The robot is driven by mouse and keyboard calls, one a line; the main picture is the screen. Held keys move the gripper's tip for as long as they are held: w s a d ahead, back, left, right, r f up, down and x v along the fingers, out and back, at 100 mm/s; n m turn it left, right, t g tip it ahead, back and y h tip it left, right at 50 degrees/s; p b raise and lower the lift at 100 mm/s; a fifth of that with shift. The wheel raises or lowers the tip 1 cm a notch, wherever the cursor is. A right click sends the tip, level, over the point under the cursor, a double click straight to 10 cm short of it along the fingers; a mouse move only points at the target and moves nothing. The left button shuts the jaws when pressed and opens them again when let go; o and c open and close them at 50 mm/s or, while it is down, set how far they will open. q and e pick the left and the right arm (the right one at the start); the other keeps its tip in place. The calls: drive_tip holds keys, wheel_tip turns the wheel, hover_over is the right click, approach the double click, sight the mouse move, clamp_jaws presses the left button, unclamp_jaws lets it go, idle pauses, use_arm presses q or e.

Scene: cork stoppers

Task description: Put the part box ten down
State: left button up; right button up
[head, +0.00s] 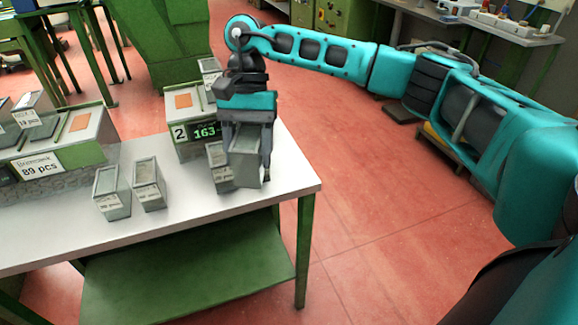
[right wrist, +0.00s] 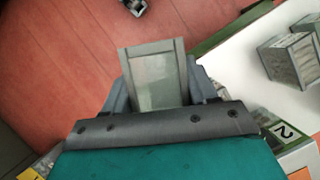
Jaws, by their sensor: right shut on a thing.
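My right gripper (head: 247,155) is shut on a grey part box (head: 246,168) near the right end of the white table. The held box also shows in the right wrist view (right wrist: 155,78), between the two fingers. In the head view its lower end is close to the tabletop; I cannot tell whether it touches. The label on this box is not readable. Another grey part box (head: 220,166) stands just left of the held one, partly hidden by the gripper. My left gripper is not in view.
Two more part boxes (head: 112,193) and (head: 149,184) stand on the white table (head: 180,222). A station with the number 2 display (head: 207,132) is behind the gripper. The table's right corner is clear.

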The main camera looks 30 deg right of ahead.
drive_tip(key=w+d+r+m+t+h+b, duration=0.1)
drive_tip(key=w+d+r+m+t, duration=0.3)
drive_tip(key=m, duration=0.6)
drive_tip(key=w+d+r+m+t+h+b, duration=0.1)
drive_tip(key=w+d+r+m+b, duration=0.15)
drive_tip(key=d+m, duration=0.55)
drive_tip(key=w+d+r+m+t+h+b, duration=0.1)
drive_tip(key=w+d+r+m+t+h, duration=0.2)
drive_tip(key=m, duration=0.9)
drive_tip(key=shift+m+y, duration=0.4)
drive_tip(key=shift+y, duration=0.2)
drive_tip(key=f, duration=0.5)
drive_tip(key=f+b, duration=0.1)
drive_tip(key=f, duration=0.5)
drive_tip(key=f+b, duration=0.1)
drive_tip(key=f, duration=0.5)
drive_tip(key=shift+w+a+f, duration=0.15)
drive_tip(key=shift+w, duration=0.25)
wheel_tip(320, 180, down, 4)
drive_tip(key=shift+r, duration=0.15)
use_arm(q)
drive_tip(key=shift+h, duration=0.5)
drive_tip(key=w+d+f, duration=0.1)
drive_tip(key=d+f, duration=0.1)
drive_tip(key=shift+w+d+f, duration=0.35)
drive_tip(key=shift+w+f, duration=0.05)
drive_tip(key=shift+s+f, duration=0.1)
